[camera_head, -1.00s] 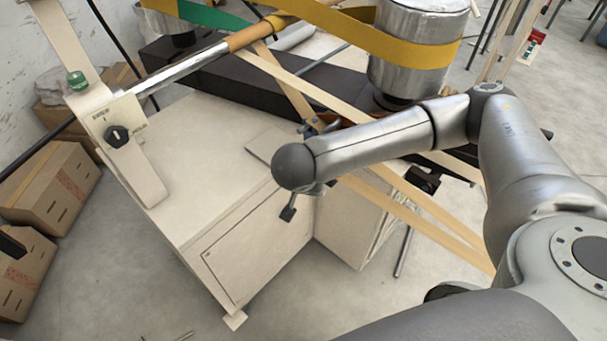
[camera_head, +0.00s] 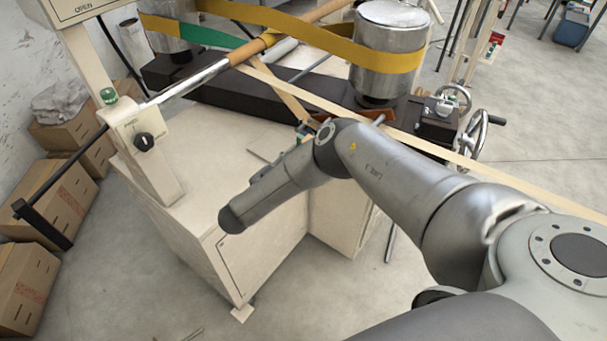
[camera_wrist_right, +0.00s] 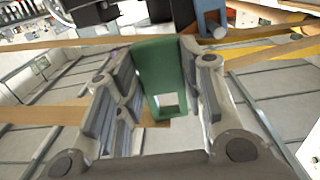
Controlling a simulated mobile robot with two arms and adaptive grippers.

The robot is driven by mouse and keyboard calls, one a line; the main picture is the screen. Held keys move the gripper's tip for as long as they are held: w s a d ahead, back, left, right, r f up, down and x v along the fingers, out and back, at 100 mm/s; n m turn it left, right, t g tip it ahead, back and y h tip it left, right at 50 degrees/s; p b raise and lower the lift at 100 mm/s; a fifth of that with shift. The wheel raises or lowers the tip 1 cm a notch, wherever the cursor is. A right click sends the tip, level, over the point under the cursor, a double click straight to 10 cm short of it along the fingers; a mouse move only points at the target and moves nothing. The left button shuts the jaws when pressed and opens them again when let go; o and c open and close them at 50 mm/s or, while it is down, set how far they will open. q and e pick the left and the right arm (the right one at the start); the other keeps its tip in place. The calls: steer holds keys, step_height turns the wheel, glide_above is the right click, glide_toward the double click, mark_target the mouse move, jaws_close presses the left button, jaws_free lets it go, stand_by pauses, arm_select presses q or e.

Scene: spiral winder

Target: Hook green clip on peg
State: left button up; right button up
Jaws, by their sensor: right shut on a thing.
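The green clip (camera_wrist_right: 162,78) is a flat plate with a square hole near its lower end. In the right wrist view it stands between the fingers of my right gripper (camera_wrist_right: 165,85), which is shut on it. In the head view my right arm covers its own gripper and I cannot make out the clip. I cannot tell which part is the peg. A blue bracket-like part (camera_wrist_right: 208,18) shows beyond the clip at the top of the wrist view. My left gripper is not in view.
The cream machine cabinet (camera_head: 195,135) stands below my right arm. A control box with a black knob (camera_head: 135,125) is at left. A yellow band (camera_head: 320,45) runs to a metal drum (camera_head: 385,60). Cardboard boxes (camera_head: 60,195) line the left wall. The right floor is partly open.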

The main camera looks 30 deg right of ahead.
steer(key=shift+w+d+b, duration=0.5)
steer(key=shift+d+b, duration=0.1)
steer(key=shift+b, duration=0.2)
steer(key=shift+w+d+r+b, duration=0.1)
steer(key=shift+w+d+b, duration=0.1)
steer(key=shift+d+b, duration=0.55)
steer(key=shift+b, duration=0.25)
arm_select(q)
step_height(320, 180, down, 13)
steer(key=b, duration=0.9)
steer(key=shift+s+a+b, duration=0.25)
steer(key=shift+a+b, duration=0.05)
arm_select(e)
steer(key=x, duration=0.7)
steer(key=shift+w+d+f, duration=0.2)
steer(key=shift+w+f, duration=0.1)
steer(key=shift+f, duration=0.05)
